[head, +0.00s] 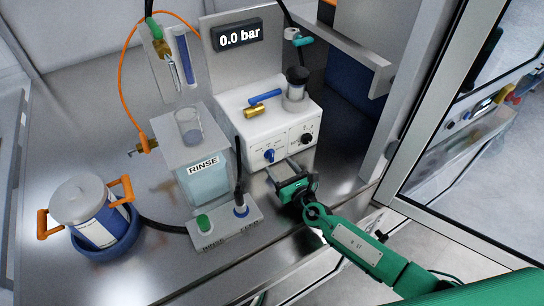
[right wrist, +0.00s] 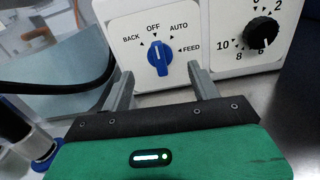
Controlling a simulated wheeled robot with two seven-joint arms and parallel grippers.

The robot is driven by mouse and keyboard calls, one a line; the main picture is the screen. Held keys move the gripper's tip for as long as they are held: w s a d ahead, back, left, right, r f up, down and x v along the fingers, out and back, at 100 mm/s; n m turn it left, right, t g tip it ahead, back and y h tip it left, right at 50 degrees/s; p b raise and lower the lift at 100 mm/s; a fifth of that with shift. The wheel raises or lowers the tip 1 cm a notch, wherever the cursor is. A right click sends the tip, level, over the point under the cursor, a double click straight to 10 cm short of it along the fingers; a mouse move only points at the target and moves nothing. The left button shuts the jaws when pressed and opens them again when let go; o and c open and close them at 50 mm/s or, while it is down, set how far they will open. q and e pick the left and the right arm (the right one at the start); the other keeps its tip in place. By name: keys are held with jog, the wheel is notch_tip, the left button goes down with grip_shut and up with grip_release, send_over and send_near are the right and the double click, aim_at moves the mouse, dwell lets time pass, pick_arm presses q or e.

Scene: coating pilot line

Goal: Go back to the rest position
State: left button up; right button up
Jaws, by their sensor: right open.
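My right gripper (head: 284,168) is open and empty in front of the white pump unit (head: 238,131), low over the steel bench. In the right wrist view its two fingers (right wrist: 160,78) stand apart, on either side of and below the blue selector knob (right wrist: 158,58). No contact with the knob shows. The knob's white mark points up, towards OFF. The green right arm (head: 365,250) reaches in from the lower right. My left gripper is not in view.
The rinse tank (head: 205,183), a switch box (head: 223,227) with a green button, and a canister with orange handles (head: 92,211) stand left. The display (head: 237,37) reads 0.0 bar. A black dial (right wrist: 262,32) is right of the knob. A framed door (head: 420,120) stands right.

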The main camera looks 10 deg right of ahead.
jog(key=shift+s+d, duration=0.25)
jog(key=shift+s, duration=0.35)
